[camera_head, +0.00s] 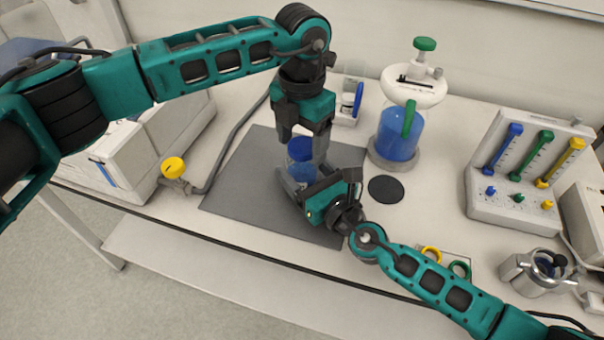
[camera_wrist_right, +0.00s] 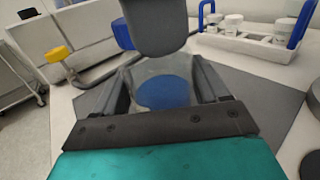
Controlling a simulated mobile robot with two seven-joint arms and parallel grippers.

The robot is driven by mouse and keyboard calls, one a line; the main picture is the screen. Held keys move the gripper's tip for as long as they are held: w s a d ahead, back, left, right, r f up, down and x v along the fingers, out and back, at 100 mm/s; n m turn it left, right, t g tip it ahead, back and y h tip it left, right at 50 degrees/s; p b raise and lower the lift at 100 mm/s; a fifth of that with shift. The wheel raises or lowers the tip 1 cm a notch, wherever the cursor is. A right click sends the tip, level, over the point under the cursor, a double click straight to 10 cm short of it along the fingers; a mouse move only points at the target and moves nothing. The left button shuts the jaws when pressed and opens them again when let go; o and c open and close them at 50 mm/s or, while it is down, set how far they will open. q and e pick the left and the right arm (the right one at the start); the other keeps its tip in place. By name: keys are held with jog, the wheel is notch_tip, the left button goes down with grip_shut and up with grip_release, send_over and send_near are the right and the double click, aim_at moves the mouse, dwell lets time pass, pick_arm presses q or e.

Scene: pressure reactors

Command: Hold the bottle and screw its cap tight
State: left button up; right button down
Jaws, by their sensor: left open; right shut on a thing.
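The clear bottle (camera_head: 301,171) stands upright on the dark grey mat (camera_head: 240,180), and its blue cap (camera_head: 300,148) shows at the top. My right gripper (camera_head: 304,180) is shut on the bottle's sides from the front right. In the right wrist view the bottle (camera_wrist_right: 165,88) sits between the two fingers, with blue inside it. My left gripper (camera_head: 302,138) points down from above, open, its fingers on either side of the cap. Whether they touch it cannot be told. In the right wrist view a grey left finger (camera_wrist_right: 152,28) hides most of the bottle's top.
A glass reactor with blue liquid (camera_head: 399,135) stands right of the mat, beside a black disc (camera_head: 386,189). A white rack (camera_head: 347,112) is behind. A yellow knob on a pipe (camera_head: 173,168) is at left. A panel with coloured levers (camera_head: 525,170) is at right.

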pick_arm(q)
jog(key=c, duration=1.1)
jog(key=o, duration=1.3)
jog(key=shift+c, duration=0.2)
notch_tip(320, 180, up, 12)
pick_arm(e)
grip_release()
